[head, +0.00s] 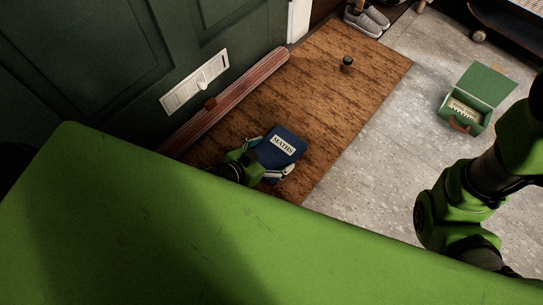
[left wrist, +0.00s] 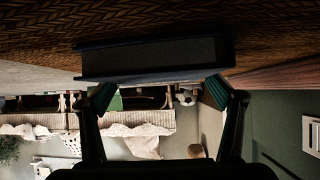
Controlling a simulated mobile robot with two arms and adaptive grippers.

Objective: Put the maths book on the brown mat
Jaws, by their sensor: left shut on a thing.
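The maths book (head: 281,146) is dark blue with a white "MATHS" label facing up. It is over the brown mat (head: 340,85), near the mat's lower part in the head view. My left gripper (head: 267,158) is shut on the book at its near side, one finger at each edge. In the left wrist view, the picture is upside down: the book (left wrist: 155,58) shows edge-on between the fingers (left wrist: 165,98), close against the woven mat (left wrist: 150,22). I cannot tell whether it touches the mat. My right gripper is out of view; only part of my right arm shows.
A small dark cylindrical object (head: 347,64) stands on the mat's far part. Grey shoes (head: 367,20) are at the top. An open green box (head: 480,95) stands on the grey floor at right. A reddish long strip (head: 235,95) runs along the green door wall.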

